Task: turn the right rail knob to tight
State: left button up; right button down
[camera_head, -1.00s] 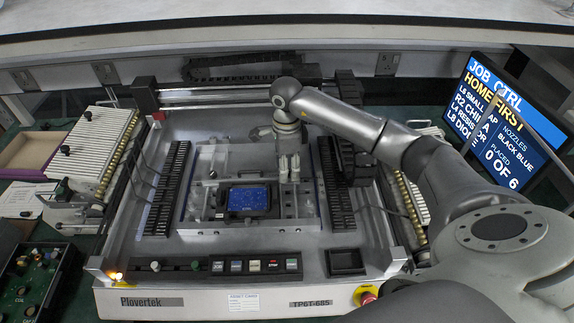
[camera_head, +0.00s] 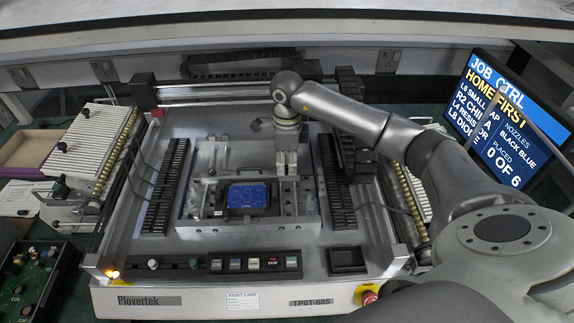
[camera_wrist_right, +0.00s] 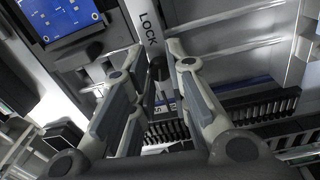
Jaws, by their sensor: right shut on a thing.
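My right gripper (camera_head: 287,172) points down at the right rail (camera_head: 288,205) of the board holder, beside the blue circuit board (camera_head: 248,196). It also shows in the wrist view (camera_wrist_right: 153,58), shut on a small dark knob (camera_wrist_right: 160,84) that shows partly between the fingers. The rail carries the word LOCK (camera_wrist_right: 149,28) close to the fingertips. The fingers hide the knob in the head view, and I cannot read its turn angle. My left gripper is not in view.
Dark feeder racks stand left (camera_head: 166,190) and right (camera_head: 337,185) of the holder. A button strip (camera_head: 255,262) and a dark tray (camera_head: 347,260) lie along the machine's front. A screen (camera_head: 508,120) stands at the right, showing HOME FIRST and 0 of 6 placed.

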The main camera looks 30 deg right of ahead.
jog(key=m+b, duration=0.1)
jog(key=m, duration=0.3)
jog(key=shift+m+b, duration=0.3)
jog(key=shift+b, duration=0.05)
jog(key=m+b, duration=0.1)
jog(key=m, duration=0.4)
jog(key=m+b, duration=0.1)
jog(key=m, duration=0.4)
jog(key=shift+m+t, duration=0.3)
jog(key=shift+m, duration=0.1)
jog(key=m, duration=0.5)
jog(key=shift+b, duration=0.4)
jog(key=shift+m, duration=0.3)
jog(key=c, duration=1.3)
grip_release()
jog(key=shift+c, duration=0.2)
notch_tip(320, 180, up, 12)
jog(key=shift+s, duration=0.15)
